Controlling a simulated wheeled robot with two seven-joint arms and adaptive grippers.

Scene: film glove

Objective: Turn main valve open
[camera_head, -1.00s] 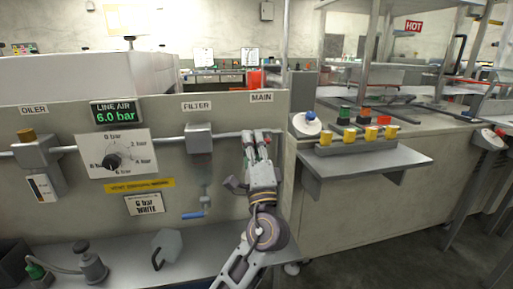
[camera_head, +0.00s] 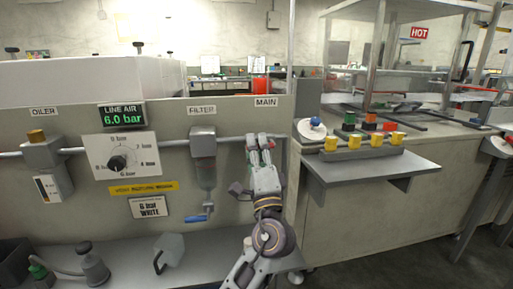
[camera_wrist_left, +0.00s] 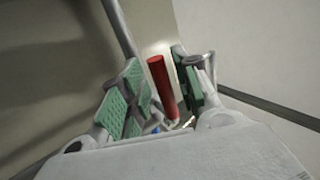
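The main valve's red handle (camera_wrist_left: 163,86) shows in the left wrist view as a short red cylinder. It stands between the green finger pads of my left gripper (camera_wrist_left: 160,83). Gaps show beside the handle, mainly on the left, so the fingers are apart and not clamped on it. In the head view my left gripper (camera_head: 260,142) is at the pipe's right end, below the MAIN label (camera_head: 265,102), and hides most of the valve. A small red spot (camera_head: 271,142) shows by its fingertips. My right gripper is not in view.
Left along the panel are the filter (camera_head: 204,158) with a blue drain handle (camera_head: 197,219), the regulator knob (camera_head: 118,162) and the LINE AIR display (camera_head: 123,116) reading 6.0 bar.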

